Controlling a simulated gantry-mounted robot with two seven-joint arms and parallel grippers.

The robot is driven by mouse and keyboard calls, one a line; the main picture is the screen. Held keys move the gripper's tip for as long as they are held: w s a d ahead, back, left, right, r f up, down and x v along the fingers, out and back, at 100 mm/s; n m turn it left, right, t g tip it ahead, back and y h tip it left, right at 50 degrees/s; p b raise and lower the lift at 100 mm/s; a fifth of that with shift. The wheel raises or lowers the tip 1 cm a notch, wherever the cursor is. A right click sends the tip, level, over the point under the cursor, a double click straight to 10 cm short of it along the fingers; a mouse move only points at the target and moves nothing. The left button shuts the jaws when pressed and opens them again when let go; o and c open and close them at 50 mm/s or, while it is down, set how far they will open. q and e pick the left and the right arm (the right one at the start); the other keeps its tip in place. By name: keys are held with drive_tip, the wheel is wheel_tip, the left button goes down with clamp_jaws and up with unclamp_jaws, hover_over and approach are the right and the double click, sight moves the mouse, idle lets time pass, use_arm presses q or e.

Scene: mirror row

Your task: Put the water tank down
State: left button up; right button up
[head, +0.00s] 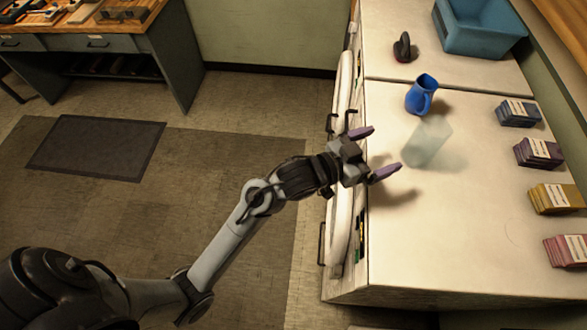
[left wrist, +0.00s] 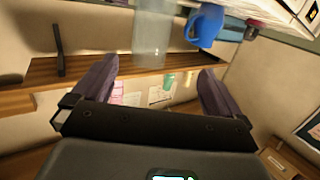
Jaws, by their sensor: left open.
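The water tank, a clear, pale, see-through container (head: 428,142), appears to stand upright on the white counter (head: 455,225). It also shows in the left wrist view (left wrist: 153,32), ahead of the fingers and between them. My left gripper (head: 386,148) is open and empty, just left of the tank and apart from it, over the counter's front part. Its two purple fingers point toward the tank, and both show in the left wrist view (left wrist: 158,75). My right gripper is not in view.
A blue pitcher (head: 420,96) stands close behind the tank. A small dark object with red (head: 403,47) and a blue bin (head: 480,25) are farther back. Several stacks of packets, one of them yellow (head: 557,199), line the right side. The counter's near part is clear.

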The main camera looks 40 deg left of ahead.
use_arm(q)
drive_tip(key=s+a+f+n+g+y, duration=0.2)
drive_tip(key=s+a+f+g+y, duration=0.4)
drive_tip(key=s+f, duration=0.55)
drive_tip(key=s+a+f+g, duration=0.2)
drive_tip(key=s+a+f, duration=0.1)
drive_tip(key=s, duration=0.5)
drive_tip(key=s+a+f+n+g+y, duration=0.1)
drive_tip(key=s+a+f+g, duration=0.2)
drive_tip(key=s, duration=0.5)
wheel_tip(320, 180, down, 3)
drive_tip(key=shift+s+a+r+n+y, duration=0.15)
drive_tip(key=shift+s+a+n+y, duration=0.15)
drive_tip(key=shift+a, duration=0.4)
drive_tip(key=shift+r, duration=0.1)
wheel_tip(320, 180, up, 9)
drive_tip(key=p, duration=0.9)
drive_tip(key=shift+r, duration=0.15)
